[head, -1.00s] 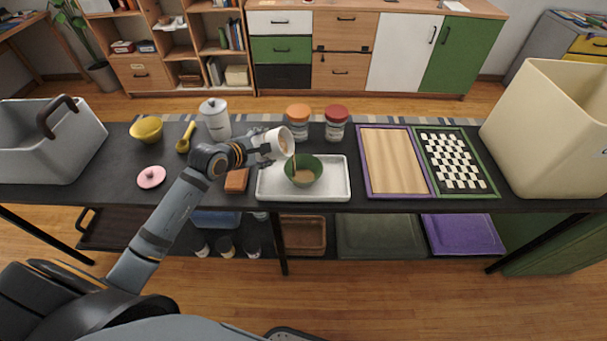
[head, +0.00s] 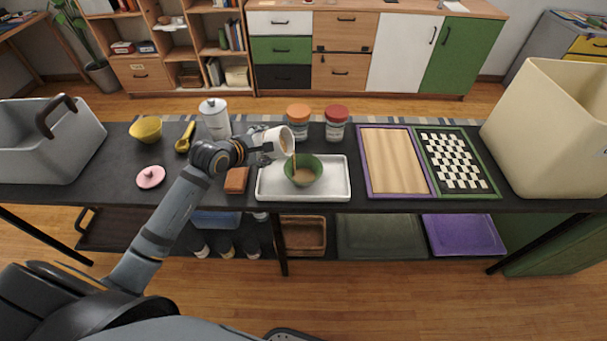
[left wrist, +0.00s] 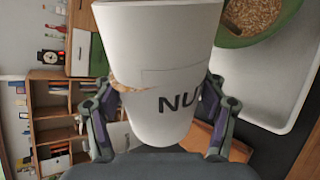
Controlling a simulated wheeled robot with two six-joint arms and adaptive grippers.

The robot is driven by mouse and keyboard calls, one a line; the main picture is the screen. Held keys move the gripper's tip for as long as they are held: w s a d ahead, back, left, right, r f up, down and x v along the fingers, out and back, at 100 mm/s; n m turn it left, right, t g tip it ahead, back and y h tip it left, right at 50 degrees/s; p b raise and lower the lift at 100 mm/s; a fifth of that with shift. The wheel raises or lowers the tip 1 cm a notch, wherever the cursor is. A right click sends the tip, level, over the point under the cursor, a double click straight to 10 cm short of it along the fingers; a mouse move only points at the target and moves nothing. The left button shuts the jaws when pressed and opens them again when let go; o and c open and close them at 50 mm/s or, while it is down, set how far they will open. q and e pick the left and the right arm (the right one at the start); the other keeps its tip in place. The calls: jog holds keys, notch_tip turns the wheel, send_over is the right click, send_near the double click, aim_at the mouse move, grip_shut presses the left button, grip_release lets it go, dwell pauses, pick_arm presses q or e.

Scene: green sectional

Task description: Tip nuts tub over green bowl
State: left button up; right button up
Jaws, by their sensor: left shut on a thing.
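The white nuts tub (head: 279,143) is tilted, with its mouth toward the right above the green bowl (head: 314,166). A thin brown streak runs between the tub's mouth and the bowl. The bowl stands upright on a white tray (head: 342,188) and holds tan contents. My left gripper (head: 264,150) is shut around the tub. In the left wrist view the fingers clasp both sides of the tub (left wrist: 160,50), and part of its "NU" lettering shows. The bowl (left wrist: 232,41) shows there at top right with grainy tan contents. The tub's inside is hidden. My right gripper is not in view.
Jars with orange (head: 298,111) and red (head: 336,111) lids stand behind the tray. A white canister (head: 215,120) stands behind my left wrist. A brown block (head: 236,180) lies left of the tray. A wooden board (head: 393,162) and checkerboard (head: 455,161) lie right.

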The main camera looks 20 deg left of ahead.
pick_arm(q)
jog(key=shift+r, duration=0.15)
jog(key=shift+r, duration=0.15)
dwell(0.5)
dwell(0.4)
jog(key=shift+d+r+m+y+p, duration=0.15)
jog(key=shift+m+y+p, duration=0.15)
jog(key=shift+p, duration=0.25)
jog(key=shift+r+p, duration=0.1)
jog(key=shift+p, duration=0.4)
jog(key=shift+r, duration=0.1)
dwell(0.3)
jog(key=shift+p, duration=0.5)
